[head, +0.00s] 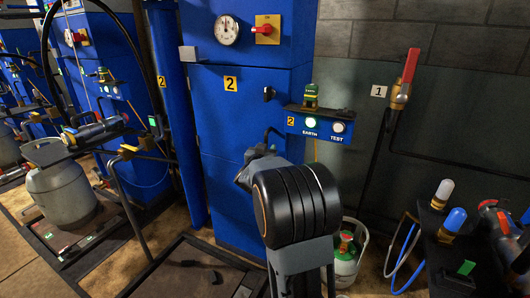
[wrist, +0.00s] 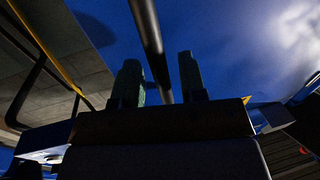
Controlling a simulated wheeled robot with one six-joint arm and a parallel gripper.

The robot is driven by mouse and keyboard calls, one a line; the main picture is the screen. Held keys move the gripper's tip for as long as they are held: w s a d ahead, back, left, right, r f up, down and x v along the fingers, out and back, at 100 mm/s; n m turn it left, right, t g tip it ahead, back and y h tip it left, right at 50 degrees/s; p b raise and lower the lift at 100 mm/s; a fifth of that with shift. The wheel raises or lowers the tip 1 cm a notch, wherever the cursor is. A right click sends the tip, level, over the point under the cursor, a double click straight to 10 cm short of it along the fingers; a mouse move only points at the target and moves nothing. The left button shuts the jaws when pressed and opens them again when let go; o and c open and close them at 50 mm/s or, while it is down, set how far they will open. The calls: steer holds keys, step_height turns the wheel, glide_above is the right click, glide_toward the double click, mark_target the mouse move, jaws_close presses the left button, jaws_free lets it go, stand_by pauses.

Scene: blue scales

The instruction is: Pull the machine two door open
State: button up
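The machine two door (head: 228,115) is the blue cabinet front with a yellow "2" label; it looks flush with the cabinet. A dark bar handle (head: 270,133) shows beside my arm, its lower part hidden behind my wrist. My gripper (head: 243,178) is at the door front, mostly covered by my own arm. In the wrist view, the fingers of my gripper (wrist: 160,70) stand apart, pointing at the blue surface. The dark handle bar (wrist: 148,35) runs between them, with a gap showing on each side. Whether it lies fully between the fingertips in depth is unclear.
A small panel (head: 318,125) with EARTH and TEST buttons juts out right of the door. A blue column (head: 173,110) stands to the left. A dark-framed platform (head: 185,268) lies on the floor in front. A gas cylinder (head: 345,262) stands low at right.

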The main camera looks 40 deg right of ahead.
steer(key=shift+d, duration=0.1)
steer(key=shift+c, duration=0.3)
jaws_close()
